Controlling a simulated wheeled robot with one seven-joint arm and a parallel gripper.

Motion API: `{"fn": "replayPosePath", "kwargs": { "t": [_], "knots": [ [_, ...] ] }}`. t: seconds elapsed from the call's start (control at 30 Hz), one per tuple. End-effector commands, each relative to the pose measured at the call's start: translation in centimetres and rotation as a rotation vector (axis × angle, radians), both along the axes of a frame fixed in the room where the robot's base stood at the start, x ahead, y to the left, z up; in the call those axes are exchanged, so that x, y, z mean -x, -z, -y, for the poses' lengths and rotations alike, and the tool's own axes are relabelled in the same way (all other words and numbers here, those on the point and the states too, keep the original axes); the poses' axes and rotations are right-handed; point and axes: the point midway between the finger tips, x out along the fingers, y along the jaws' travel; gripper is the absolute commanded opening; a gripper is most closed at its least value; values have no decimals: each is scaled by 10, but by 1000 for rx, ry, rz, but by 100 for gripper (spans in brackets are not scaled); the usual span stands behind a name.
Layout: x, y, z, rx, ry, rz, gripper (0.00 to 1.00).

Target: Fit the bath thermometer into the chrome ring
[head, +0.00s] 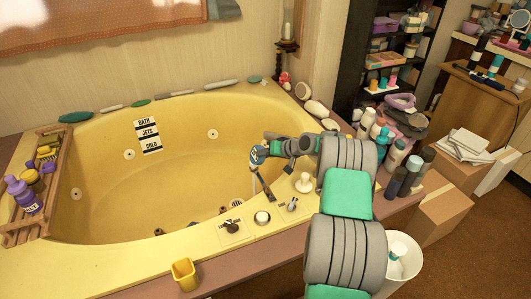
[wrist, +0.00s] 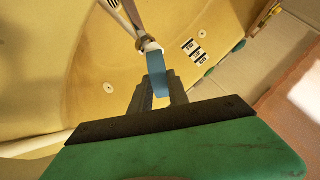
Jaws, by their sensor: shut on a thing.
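My gripper (head: 260,149) is over the near right part of the yellow tub, shut on a blue piece that I take to be the bath thermometer (head: 257,156). In the wrist view the thermometer's flat blue body (wrist: 157,72) sits between the fingers of my gripper (wrist: 158,92), with a pale collar at its far end. In the head view a thin pale stem and a blue strip show below the jaws; I cannot tell which belong to the thermometer. I cannot make out the chrome ring for certain, nor whether the thermometer touches it.
A yellow cup (head: 184,274) is on the front ledge. Several bottles (head: 400,170) crowd the right side. A wooden rack (head: 18,236) lies at left.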

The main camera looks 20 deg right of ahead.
Motion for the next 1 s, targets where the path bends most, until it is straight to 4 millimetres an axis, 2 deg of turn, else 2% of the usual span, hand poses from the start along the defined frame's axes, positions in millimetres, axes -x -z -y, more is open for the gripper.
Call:
{"fn": "replayPosePath", "kwargs": {
  "t": [0.1, 0.43, 0.47, 0.5, 0.77, 1.0],
  "knots": [
    [0, 7, 0, 1, 0, 1, 0],
    [0, 8, 0, 1, 0, 1, 0],
    [0, 8, 0, 1, 0, 1, 23],
    [0, 8, 0, 1, 0, 1, 26],
    [0, 8, 0, 1, 0, 1, 46],
    [1, 7, 0, 0, 0, 0, 46]
  ]
}}
